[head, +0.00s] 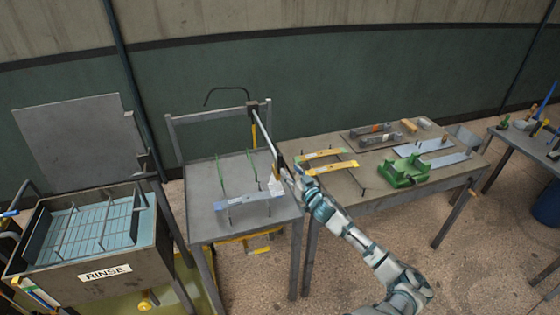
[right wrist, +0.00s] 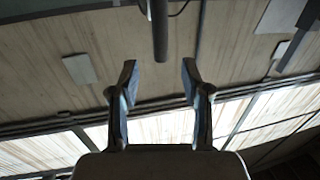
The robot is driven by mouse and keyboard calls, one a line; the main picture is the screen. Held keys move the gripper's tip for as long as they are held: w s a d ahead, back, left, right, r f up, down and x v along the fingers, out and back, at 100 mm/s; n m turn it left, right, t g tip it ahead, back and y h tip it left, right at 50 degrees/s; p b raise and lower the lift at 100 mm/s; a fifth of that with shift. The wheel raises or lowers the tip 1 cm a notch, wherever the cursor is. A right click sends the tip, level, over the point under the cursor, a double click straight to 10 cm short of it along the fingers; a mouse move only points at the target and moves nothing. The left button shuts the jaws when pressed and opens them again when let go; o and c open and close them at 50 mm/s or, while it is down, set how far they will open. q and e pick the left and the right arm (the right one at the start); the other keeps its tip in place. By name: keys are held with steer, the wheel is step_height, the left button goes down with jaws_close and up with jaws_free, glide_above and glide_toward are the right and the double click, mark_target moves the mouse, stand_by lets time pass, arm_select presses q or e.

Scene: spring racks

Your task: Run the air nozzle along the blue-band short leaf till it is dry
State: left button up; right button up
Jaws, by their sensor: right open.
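A short leaf with a bluish-grey face (head: 248,198) lies across supports on the grey drying table (head: 225,220); it looks like the blue-band one, though its band is too small to make out. A long thin grey lance (head: 268,133), which looks like the air nozzle, slants down from the post at the table's back right corner. My right gripper (head: 287,176) is open near its lower end, right of the leaf. In the right wrist view the open fingers (right wrist: 160,76) have nothing between them; a dark rod (right wrist: 160,28) shows beyond them. My left gripper is out of view.
A rinse tank (head: 105,272) with a wire rack stands at the left. On the right bench, yellow leaves (head: 332,167) lie close beside my right gripper, with a green fixture (head: 404,171) farther right. A rail frames the drying table's back.

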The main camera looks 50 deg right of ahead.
mark_target(281, 161)
steer(key=x, duration=0.8)
steer(key=shift+w+d, duration=0.1)
steer(key=shift+w, duration=0.2)
jaws_close()
